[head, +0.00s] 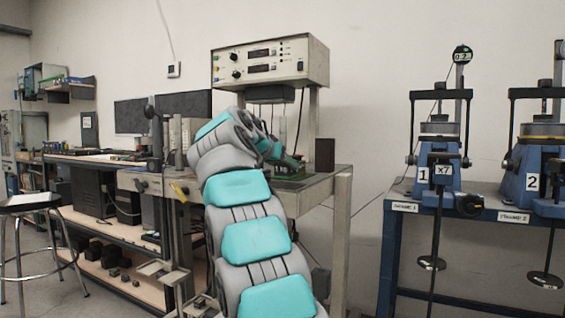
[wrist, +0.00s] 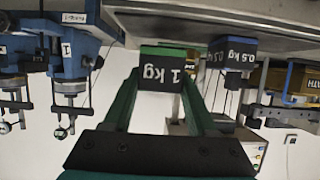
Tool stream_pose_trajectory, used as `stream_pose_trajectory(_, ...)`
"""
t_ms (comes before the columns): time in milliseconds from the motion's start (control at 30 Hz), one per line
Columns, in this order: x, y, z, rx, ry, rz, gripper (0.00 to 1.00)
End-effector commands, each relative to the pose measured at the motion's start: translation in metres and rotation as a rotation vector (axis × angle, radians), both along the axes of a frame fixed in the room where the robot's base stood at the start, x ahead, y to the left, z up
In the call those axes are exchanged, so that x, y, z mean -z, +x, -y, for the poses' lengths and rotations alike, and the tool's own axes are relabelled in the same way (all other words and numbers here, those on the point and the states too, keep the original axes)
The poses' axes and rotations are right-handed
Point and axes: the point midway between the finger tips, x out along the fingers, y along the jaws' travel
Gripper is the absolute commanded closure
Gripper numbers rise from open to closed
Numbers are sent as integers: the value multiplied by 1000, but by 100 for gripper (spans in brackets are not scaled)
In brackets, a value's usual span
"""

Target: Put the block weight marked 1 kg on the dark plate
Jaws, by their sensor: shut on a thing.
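The wrist view is upside down. In it my gripper (wrist: 162,84) has its green fingers on both sides of the dark block marked 1 kg (wrist: 163,76) and is shut on it. A green surface (wrist: 165,50) shows at the block's underside; whether they touch is unclear. In the head view my gripper (head: 288,160) is low over the bench, and the held block cannot be made out. Round plates hang on rods below rig 1 (head: 431,263) and rig 2 (head: 546,280). I cannot tell which plate is the dark one.
A block marked 0.5 kg (wrist: 235,52) stands beside the held block. A dark upright box (head: 324,155) is on the bench (head: 342,180). An instrument box (head: 270,62) overhangs the bench. Blue rigs (head: 440,150) stand on the right; a gap separates their table from the bench.

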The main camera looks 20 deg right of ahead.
Motion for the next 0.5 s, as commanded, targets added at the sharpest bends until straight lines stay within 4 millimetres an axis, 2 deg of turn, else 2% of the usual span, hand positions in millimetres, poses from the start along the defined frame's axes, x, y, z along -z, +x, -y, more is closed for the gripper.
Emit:
stream_pose_trajectory(300,14,-1,0,-1,-4,5,100)
stream_pose_trajectory(500,16,-1,0,0,-3,5,100)
